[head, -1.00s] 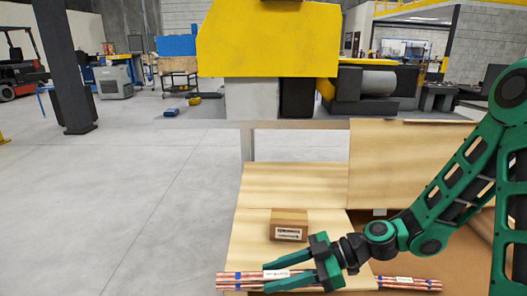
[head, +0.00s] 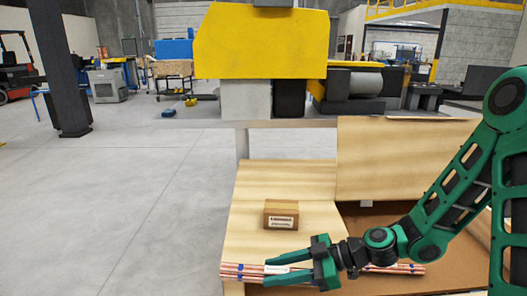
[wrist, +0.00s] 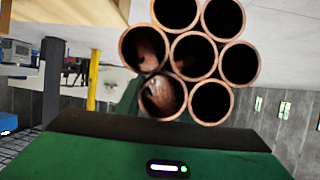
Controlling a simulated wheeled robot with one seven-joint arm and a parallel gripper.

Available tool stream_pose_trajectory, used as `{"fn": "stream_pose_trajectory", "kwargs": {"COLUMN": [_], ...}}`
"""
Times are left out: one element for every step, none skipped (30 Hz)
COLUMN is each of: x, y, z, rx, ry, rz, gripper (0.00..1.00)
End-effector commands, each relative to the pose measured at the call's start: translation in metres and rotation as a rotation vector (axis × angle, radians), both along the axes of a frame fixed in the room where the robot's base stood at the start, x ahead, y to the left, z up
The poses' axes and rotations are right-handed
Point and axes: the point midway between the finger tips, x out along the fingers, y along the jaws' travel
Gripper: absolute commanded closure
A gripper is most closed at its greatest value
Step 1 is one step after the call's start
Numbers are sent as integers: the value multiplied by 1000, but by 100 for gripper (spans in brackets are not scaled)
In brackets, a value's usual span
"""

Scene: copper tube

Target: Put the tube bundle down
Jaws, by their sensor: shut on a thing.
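The tube bundle (head: 243,272) is several copper tubes with blue bands and a white label, lying roughly level across the lower part of the head view. My gripper (head: 268,272) is shut on it, with green fingers above and below its left half. The bundle's right part (head: 405,268) shows beyond the gripper. The wrist view shows the open round tube ends (wrist: 193,55) close up, above a green finger (wrist: 150,155). The bundle is over the front of a pale wooden surface (head: 262,238); whether it touches anything below, I cannot tell.
A small labelled cardboard box (head: 281,214) sits on the wooden surface just behind the bundle. A brown recessed area (head: 450,245) lies to the right, under my arm. An upright wooden panel (head: 400,160) stands behind. Open concrete floor (head: 130,200) is at left.

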Motion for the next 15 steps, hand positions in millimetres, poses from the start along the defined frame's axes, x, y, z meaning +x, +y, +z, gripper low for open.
{"fn": "stream_pose_trajectory", "kwargs": {"x": [8, 15, 23, 29, 36, 46, 54, 63, 75, 84, 94, 108, 118, 128, 141], "y": [-4, -7, -12, -16, -20, -27, -33, -39, -49, -57, -66, -79, -89, -100, -115], "z": [-2, -3, -5, -6, -8, -9, -11, -12, -13, -14, -14, -14, -13, -12, -10], "rx": [1, 1, 1, 1, 1, 1, 1, 1, 0, 0, -1, -1, -2, -2, -1], "ry": [0, 0, -1, -1, 0, 0, 0, -1, -1, -1, -2, -2, -4, -5, -7], "rz": [-34, -60, -93, -120, -152, -195, -230, -267, -321, -365, -411, -476, -526, -575, -640], "gripper": [100, 100, 100, 100, 100, 100, 100, 100, 100, 100, 100, 100, 100, 100, 100]}}
